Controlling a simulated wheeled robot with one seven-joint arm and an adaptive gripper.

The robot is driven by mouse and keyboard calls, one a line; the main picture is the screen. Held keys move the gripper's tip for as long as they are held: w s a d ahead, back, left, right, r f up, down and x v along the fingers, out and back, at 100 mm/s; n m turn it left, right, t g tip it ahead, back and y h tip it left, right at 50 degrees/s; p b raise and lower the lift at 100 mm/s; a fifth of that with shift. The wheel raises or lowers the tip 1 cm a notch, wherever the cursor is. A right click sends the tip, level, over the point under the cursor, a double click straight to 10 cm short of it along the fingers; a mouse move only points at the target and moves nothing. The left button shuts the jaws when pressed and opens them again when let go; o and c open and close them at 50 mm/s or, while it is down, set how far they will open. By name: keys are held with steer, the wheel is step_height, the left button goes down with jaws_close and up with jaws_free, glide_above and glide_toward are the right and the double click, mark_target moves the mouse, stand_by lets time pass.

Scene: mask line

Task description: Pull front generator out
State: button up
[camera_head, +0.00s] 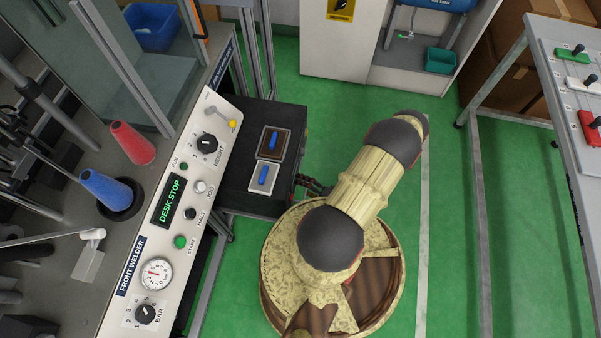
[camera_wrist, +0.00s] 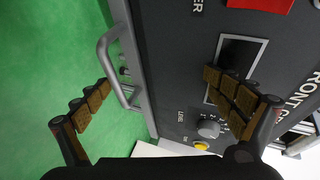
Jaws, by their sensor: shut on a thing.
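The front generator (camera_head: 238,174) is a black box with two blue rocker switches on top, set under the bench to the left of my arm in the head view. In the wrist view its dark front panel (camera_wrist: 165,60) carries a screen, a grey knob and a yellow button. A grey bar handle (camera_wrist: 113,70) stands out from the panel. In the head view my gripper (camera_head: 312,186) is mostly hidden behind my arm.
The front welder panel (camera_head: 180,205) reads "DESK STOP" and runs along the bench at left, with red and blue cones (camera_head: 104,186) behind it. Green floor (camera_head: 455,220) is open to the right, up to a table (camera_head: 560,120). A white cabinet (camera_head: 345,50) stands at the back.

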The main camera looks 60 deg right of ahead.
steer(key=shift+s+a+r, duration=0.1)
steer(key=shift+s+r, duration=0.2)
steer(key=shift+r, duration=0.35)
steer(key=shift+s, duration=0.3)
steer(key=c, duration=0.3)
steer(key=shift+s, duration=0.25)
steer(key=c, duration=0.9)
steer(key=shift+s, duration=0.25)
steer(key=shift+c, duration=0.4)
steer(key=shift+f+v, duration=0.25)
steer(key=shift+v, duration=0.95)
steer(key=shift+f+v, duration=0.25)
steer(key=shift+v, duration=0.9)
steer(key=shift+o, duration=0.2)
steer(key=shift+s, duration=0.2)
